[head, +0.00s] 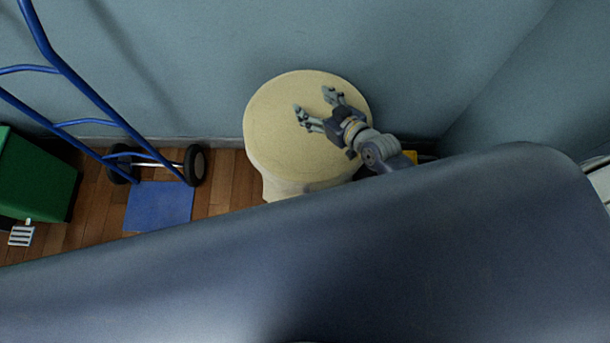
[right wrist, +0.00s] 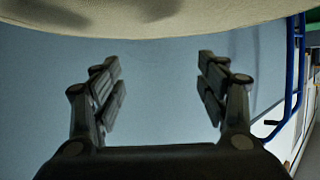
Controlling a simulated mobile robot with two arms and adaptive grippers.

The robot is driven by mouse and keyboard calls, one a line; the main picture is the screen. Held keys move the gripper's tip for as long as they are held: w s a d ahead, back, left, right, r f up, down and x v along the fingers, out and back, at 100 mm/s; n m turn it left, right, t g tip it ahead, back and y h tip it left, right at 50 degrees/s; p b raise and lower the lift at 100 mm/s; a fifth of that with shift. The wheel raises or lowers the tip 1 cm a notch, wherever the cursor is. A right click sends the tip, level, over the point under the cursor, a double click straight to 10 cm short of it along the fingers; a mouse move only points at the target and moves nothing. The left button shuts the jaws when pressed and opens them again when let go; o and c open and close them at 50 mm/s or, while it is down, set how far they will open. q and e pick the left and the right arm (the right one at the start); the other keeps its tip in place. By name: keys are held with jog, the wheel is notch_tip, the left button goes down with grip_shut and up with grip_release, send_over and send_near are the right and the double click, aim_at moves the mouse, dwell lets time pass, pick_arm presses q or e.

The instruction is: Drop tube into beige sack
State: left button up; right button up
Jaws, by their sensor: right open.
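The beige sack (head: 275,140) appears as a round beige shape standing against the wall in the head view. I cannot tell whether its round top is an opening or a closed face. My right gripper (head: 312,99) is over its upper right part with fingers apart and nothing between them. In the right wrist view, the open fingers (right wrist: 157,62) have only blue-grey wall between them, and a beige surface (right wrist: 160,20) crosses the top edge. No tube shows in either view. My left gripper is not in view.
A blue hand truck (head: 85,90) with black wheels stands left of the sack. A green bin (head: 35,175) is at the far left. Wooden floor (head: 222,180) shows between the hand truck and the sack. Walls (head: 430,50) close off the back and right.

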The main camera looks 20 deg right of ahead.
jog(key=v, duration=1.2)
dwell(0.3)
